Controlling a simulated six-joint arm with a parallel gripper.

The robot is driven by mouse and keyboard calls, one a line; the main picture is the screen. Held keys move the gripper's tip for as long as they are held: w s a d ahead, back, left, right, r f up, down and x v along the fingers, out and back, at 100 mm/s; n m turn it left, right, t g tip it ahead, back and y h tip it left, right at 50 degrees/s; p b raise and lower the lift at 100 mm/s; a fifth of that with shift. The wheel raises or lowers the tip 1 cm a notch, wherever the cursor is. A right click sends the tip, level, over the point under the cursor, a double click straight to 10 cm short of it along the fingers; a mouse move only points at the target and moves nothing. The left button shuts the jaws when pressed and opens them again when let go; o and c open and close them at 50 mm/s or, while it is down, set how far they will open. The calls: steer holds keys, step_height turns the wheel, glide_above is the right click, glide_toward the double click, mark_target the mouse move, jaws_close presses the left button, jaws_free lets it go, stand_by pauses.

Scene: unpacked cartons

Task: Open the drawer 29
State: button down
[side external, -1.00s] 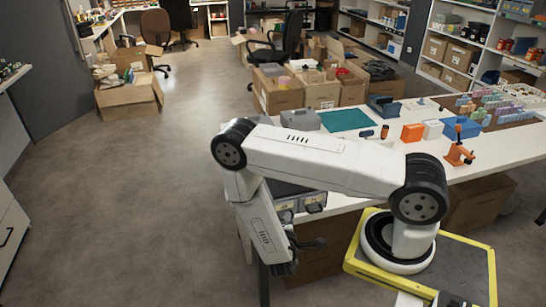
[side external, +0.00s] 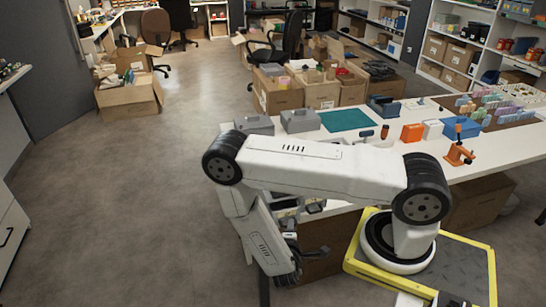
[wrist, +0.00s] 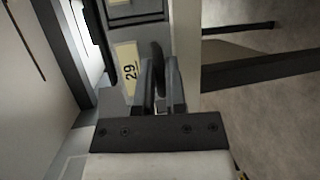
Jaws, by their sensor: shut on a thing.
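The front of drawer 29 (wrist: 112,76) is grey and carries a yellowish label (wrist: 130,70) reading 29 in the wrist view. My gripper (wrist: 161,62) is shut on its dark handle (wrist: 158,55), which shows between the two fingers. In the side view the drawer cabinet (side external: 312,207) is at the near edge of the white table, mostly behind my arm. The hold is hard to see there, and I cannot tell how far the drawer stands out.
The white table (side external: 480,165) carries two grey boxes (side external: 299,120), a teal mat (side external: 346,120), an orange box (side external: 412,132) and a blue bin (side external: 461,128). Cartons (side external: 322,92) stand behind it. The floor (side external: 120,210) to the left is clear.

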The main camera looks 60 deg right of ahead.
steer(key=shift+s+a, duration=1.75)
steer(key=shift+a, duration=0.15)
steer(key=c, duration=0.7)
jaws_free()
steer(key=shift+s+a, duration=0.1)
steer(key=v, duration=0.7)
steer(key=shift+a, duration=0.25)
steer(key=shift+r, duration=0.1)
